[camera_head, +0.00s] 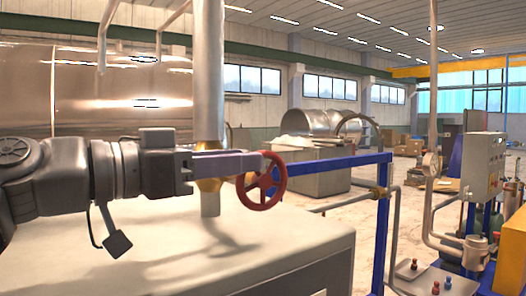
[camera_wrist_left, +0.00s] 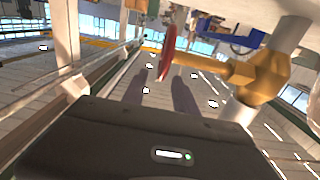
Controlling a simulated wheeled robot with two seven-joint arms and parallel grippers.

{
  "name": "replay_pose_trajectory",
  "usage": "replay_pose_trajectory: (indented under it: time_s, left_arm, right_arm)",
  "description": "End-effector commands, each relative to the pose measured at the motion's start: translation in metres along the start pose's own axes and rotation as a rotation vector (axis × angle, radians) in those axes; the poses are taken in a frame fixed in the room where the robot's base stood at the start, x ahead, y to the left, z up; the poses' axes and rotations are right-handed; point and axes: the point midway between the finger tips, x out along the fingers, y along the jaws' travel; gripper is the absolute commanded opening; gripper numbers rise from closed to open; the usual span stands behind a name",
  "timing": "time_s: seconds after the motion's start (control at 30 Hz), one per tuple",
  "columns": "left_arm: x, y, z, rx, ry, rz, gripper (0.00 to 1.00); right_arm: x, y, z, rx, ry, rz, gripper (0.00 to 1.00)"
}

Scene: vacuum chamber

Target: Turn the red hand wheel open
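The red hand wheel (camera_head: 282,180) stands upright on a brass valve (camera_head: 209,185), which sits on a vertical pipe above the pale cabinet. My left gripper (camera_head: 257,163) reaches in from the left, with its fingers level and their tips at the upper part of the wheel rim. In the left wrist view, the two fingers of my left gripper (camera_wrist_left: 160,85) are apart. The wheel (camera_wrist_left: 169,48) shows nearly edge-on there, its rim between the fingertips in the picture, with a visible gap to the fingers. I cannot tell whether the rim touches either finger. My right gripper is not in view.
The pale cabinet top (camera_head: 130,240) lies under my left arm. The vertical pipe (camera_head: 208,75) rises close behind the gripper. A blue frame (camera_head: 382,225) stands right of the wheel. A large shiny tank (camera_head: 100,90) fills the back left. A control box (camera_head: 483,165) stands at the right.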

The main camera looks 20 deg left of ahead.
Motion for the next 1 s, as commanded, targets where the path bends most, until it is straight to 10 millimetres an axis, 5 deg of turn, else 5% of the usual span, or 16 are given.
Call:
replay_pose_trajectory:
  time_s: [0.3,0.67,1.0]
  left_arm:
    - [0.044,-0.001,-0.002,-0.002,0.0,0.0,0.35]
    - [0.05,0.0,0.0,-0.001,0.001,0.0,0.34]
    - [0.05,0.0,0.0,0.0,0.001,0.0,0.06]
  right_arm:
    - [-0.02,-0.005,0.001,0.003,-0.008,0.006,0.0]
    - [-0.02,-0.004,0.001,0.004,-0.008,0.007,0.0]
    - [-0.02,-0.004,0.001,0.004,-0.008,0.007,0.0]
